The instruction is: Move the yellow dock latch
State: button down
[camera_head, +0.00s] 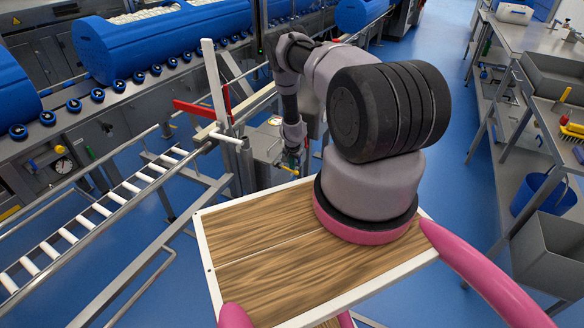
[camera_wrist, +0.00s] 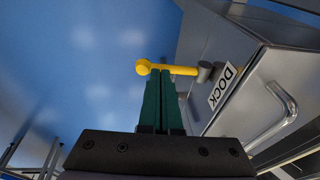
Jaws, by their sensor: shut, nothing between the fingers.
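The yellow dock latch (camera_wrist: 180,70) is a rod with a round knob at its left end in the wrist view. Its right end joins a grey pivot (camera_wrist: 205,72) on a metal cabinet beside a DOCK label (camera_wrist: 221,87). My gripper (camera_wrist: 161,78) has its two green fingers together, with nothing between them. The fingertips meet the underside of the rod in the picture, close to the knob; I cannot tell whether they touch. In the head view my gripper (camera_head: 292,162) is small and low beside the cabinet, and the latch is hard to make out.
A roller track (camera_head: 90,215) with rails runs along the left. Blue tubs (camera_head: 165,40) lie on the machine behind it. Shelving with a blue bucket (camera_head: 540,190) stands at the right. Blue floor (camera_head: 455,150) lies open between. A metal handle (camera_wrist: 280,115) sticks out from the cabinet.

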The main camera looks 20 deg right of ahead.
jog(key=shift+w+f, duration=0.1)
jog(key=shift+f, duration=0.35)
